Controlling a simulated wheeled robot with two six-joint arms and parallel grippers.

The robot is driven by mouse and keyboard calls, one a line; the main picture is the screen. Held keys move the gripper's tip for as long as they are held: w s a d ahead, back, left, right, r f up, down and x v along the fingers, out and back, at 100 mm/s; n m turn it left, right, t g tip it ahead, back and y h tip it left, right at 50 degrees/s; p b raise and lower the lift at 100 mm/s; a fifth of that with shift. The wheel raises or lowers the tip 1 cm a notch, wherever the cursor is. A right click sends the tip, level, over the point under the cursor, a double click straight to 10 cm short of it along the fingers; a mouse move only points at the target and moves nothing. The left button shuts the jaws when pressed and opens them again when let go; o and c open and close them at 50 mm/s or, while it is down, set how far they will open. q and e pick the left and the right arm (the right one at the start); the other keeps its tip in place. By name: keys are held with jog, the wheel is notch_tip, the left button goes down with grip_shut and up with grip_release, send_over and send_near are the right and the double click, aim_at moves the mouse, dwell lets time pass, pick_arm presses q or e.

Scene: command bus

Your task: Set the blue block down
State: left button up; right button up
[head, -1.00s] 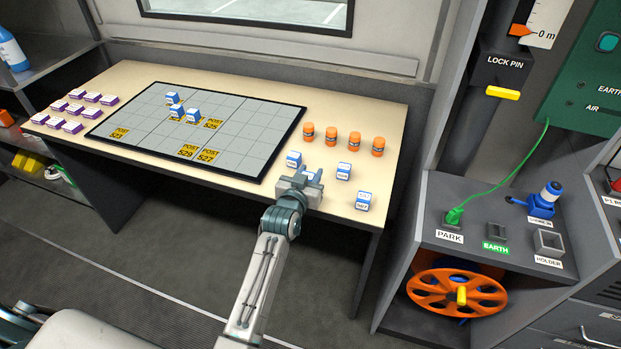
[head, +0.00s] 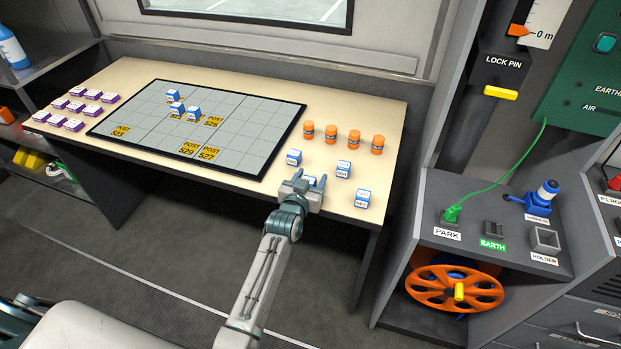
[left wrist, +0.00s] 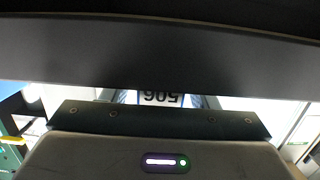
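My left gripper (head: 310,180) is at the front edge of the table (head: 345,225), just in front of the loose blue-and-white blocks. It is shut on a small blue block (head: 309,182). In the left wrist view this block (left wrist: 160,98) shows an upside-down 506 on its white label, between the fingers. The head view does not clearly show whether its underside touches the table. Three similar blocks, a left one (head: 294,157), a middle one (head: 343,169) and a right one (head: 362,198), stand around the gripper. My right gripper is not in view.
A grey gridded board (head: 245,130) with yellow post labels carries three blue blocks (head: 176,108). Orange cylinders (head: 354,137) stand in a row behind the loose blocks. Purple-and-white blocks (head: 75,107) fill the table's left end. A grey console (head: 470,240) stands to the right.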

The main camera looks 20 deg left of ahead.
pick_arm(q)
jog(key=shift+f+b, duration=0.2)
jog(key=shift+b, duration=0.3)
jog(key=s+r+b, duration=0.2)
jog(key=s, duration=0.8)
jog(key=s+a+f+g, duration=0.1)
jog(key=s+f+g, duration=0.3)
jog(key=f, duration=0.8)
jog(key=s+a+f+g, duration=0.15)
jog(key=s+f, duration=0.45)
jog(key=f, duration=0.7)
jog(key=s+a+f+g, duration=0.15)
jog(key=s+f, duration=0.35)
jog(key=f, duration=0.7)
jog(key=s+a+f+g, duration=0.3)
jog(key=s+f, duration=0.5)
jog(key=s, duration=0.4)
jog(key=s+a+f+g+y, duration=0.1)
jog(key=s+a+f+g, duration=0.2)
jog(key=s+f, duration=0.5)
jog(key=s, duration=0.5)
jog(key=shift+f, duration=0.25)
jog(key=shift+o, duration=0.5)
jog(key=s+a+f+g, duration=0.2)
jog(key=s, duration=0.6)
jog(key=shift+s+f, duration=0.15)
jog(key=shift+s, duration=0.15)
jog(key=shift+w, duration=0.1)
